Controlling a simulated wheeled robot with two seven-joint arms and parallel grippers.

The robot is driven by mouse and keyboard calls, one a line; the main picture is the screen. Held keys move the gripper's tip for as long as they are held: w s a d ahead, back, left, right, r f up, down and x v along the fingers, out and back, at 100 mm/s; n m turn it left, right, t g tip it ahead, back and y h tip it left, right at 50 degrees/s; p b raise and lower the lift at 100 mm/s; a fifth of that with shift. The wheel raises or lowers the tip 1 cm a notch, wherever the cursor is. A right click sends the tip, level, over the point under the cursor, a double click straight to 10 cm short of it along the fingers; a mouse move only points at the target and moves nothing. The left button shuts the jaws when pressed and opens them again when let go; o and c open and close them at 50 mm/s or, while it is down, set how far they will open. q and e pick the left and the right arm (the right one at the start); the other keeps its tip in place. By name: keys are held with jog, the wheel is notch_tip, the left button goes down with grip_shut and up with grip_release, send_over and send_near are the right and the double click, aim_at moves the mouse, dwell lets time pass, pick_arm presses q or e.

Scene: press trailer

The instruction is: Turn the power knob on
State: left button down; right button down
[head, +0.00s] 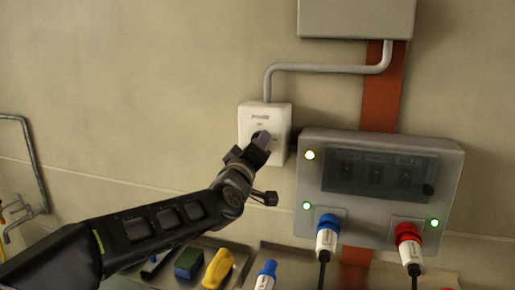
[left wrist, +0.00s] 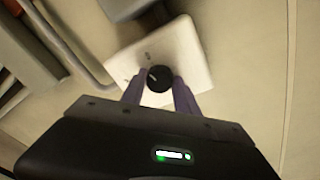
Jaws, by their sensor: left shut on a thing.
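The power knob (left wrist: 159,78) is a round black dial with a light pointer mark, on a white square switch box (head: 250,116) fixed to the wall. The box also shows in the left wrist view (left wrist: 190,50). My left gripper (head: 264,138) reaches the box from the lower left. In the left wrist view its two purple fingers (left wrist: 159,92) stand on either side of the knob, shut on it. In the head view the gripper hides most of the knob. The markings on the box are too small to read surely. My right gripper is not in view.
A grey panel (head: 384,222) with lit lamps, a dark window and blue (head: 327,222) and red (head: 407,235) plugs stands close to the right of the box. A conduit (head: 325,67) runs above. Tools, including a yellow one (head: 217,268), lie below.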

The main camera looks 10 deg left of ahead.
pick_arm(q)
jog(key=shift+f+m+h, duration=0.1)
jog(key=shift+m+h, duration=0.3)
jog(key=shift+m, duration=1.3)
jog(key=c, duration=0.9)
grip_release()
jog(key=s, duration=0.2)
jog(key=s+b, duration=0.1)
jog(key=s, duration=0.2)
jog(key=s+f+b, duration=0.1)
jog(key=s, duration=0.1)
jog(key=shift+s+a, duration=0.3)
jog(key=shift+s, duration=0.05)
